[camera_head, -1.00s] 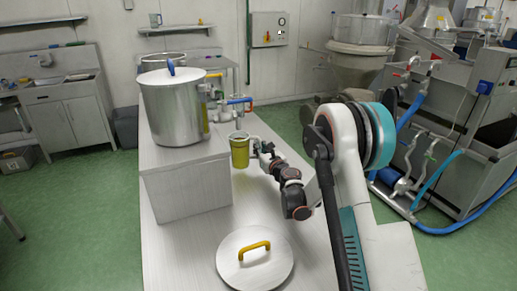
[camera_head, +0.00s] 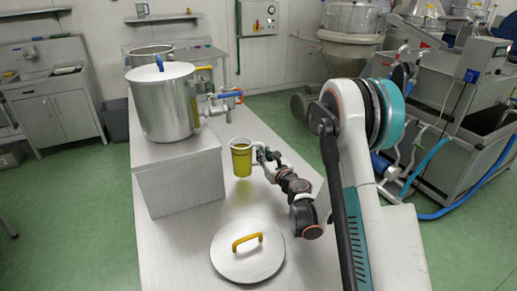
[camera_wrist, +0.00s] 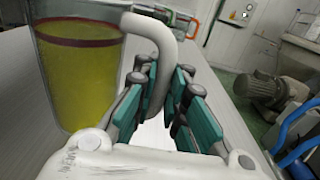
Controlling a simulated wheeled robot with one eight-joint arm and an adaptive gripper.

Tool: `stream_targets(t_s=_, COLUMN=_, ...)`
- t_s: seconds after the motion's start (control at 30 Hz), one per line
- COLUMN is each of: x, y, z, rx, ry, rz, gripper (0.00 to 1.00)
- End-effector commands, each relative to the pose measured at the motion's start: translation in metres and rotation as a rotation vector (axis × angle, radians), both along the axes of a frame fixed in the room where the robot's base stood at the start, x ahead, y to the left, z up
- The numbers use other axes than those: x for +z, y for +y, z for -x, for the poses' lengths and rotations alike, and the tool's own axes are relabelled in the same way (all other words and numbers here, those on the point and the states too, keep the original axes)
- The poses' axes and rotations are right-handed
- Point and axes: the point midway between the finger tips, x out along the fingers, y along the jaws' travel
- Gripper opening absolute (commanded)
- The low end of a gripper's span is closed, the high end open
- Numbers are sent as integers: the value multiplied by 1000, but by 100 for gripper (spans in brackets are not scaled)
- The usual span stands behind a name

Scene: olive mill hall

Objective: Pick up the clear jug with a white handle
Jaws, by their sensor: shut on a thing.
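The clear jug (camera_head: 241,160) holds yellow-green liquid and stands upright in the middle of the head view, right of the large steel pot. I cannot tell for sure whether its base touches the table. In the wrist view the jug (camera_wrist: 80,75) fills the upper left, with a dark red band near the liquid's top. Its white handle (camera_wrist: 158,45) comes down between my teal-padded fingers. My gripper (camera_head: 264,155) reaches the jug from the right, and in the wrist view my gripper (camera_wrist: 160,95) is shut on the handle.
A steel pot (camera_head: 165,110) with a blue-knobbed lid and a tap stands on a box-like riser (camera_head: 180,183) left of the jug. A round lid (camera_head: 247,268) with a yellow handle lies on the table nearer me. Steel machinery (camera_head: 455,100) with blue hoses stands at right.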

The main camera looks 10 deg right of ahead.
Motion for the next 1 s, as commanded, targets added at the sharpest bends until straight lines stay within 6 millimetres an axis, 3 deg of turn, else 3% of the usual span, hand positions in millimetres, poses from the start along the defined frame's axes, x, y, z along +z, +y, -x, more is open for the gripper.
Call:
stream_targets(t_s=0.4, x=-1, y=-9, z=40, rx=-1, ry=0, rz=-1, gripper=0)
stream_targets(t_s=1.0, x=0, y=-14, z=64, rx=0, ry=0, rz=-1, gripper=0)
